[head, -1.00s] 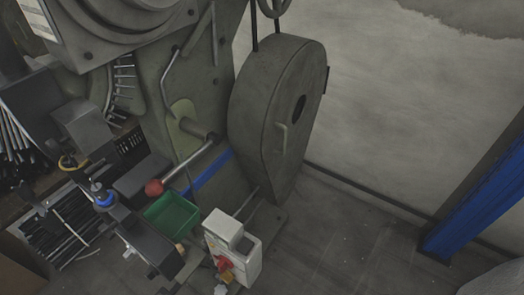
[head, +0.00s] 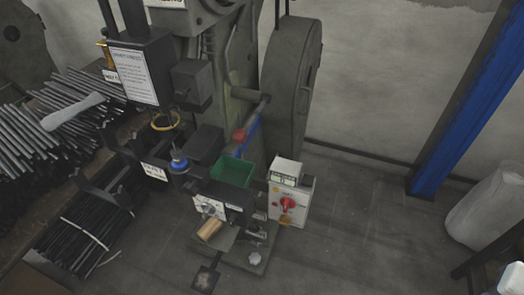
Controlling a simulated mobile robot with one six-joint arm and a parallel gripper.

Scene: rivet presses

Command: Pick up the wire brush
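I cannot make out a wire brush for certain in the head view. A small wooden block or handle (head: 209,230) lies at the front of the press, below a dial; it is too small to tell whether it belongs to a brush. A pale, long object (head: 73,112) lies across the metal rods at the left; its kind is unclear.
The rivet press (head: 205,110) stands in the middle, with a green bin (head: 233,171) and a white control box (head: 290,195) with a red knob. Bundled dark rods (head: 85,225) lie at lower left. A blue post (head: 455,110) and pale cylinder (head: 490,212) stand right. Floor between is clear.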

